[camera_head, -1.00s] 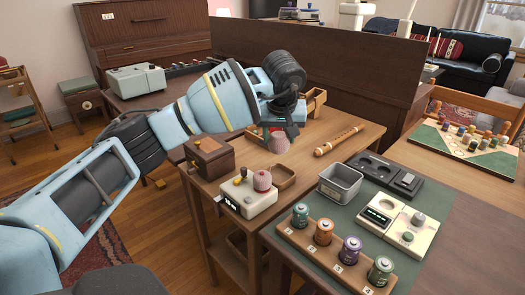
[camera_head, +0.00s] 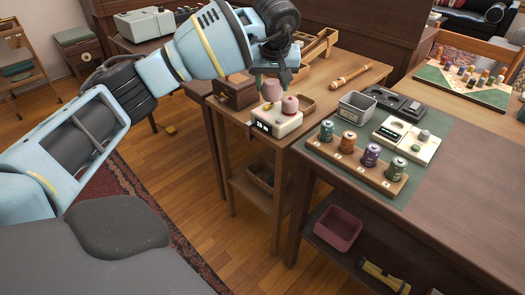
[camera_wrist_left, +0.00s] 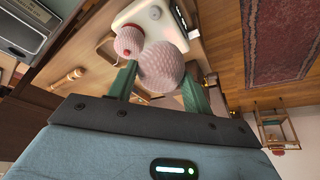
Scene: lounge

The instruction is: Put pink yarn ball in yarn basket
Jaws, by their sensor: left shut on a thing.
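My left gripper (camera_head: 268,82) is shut on a pink yarn ball (camera_head: 271,91), just above the small wooden side table (camera_head: 325,92). In the left wrist view the ball (camera_wrist_left: 162,67) sits between the green fingertips (camera_wrist_left: 158,88). A second pink ball (camera_head: 290,104) rests on a white device (camera_head: 275,120) close beside the held one; it also shows in the left wrist view (camera_wrist_left: 129,41). A brown basket-like container (camera_head: 261,174) stands on the table's lower shelf, partly hidden; I cannot tell whether it is the yarn basket. My right gripper is out of view.
A wooden box (camera_head: 236,91) and a flute (camera_head: 352,77) lie on the side table. Floor is clear at front left.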

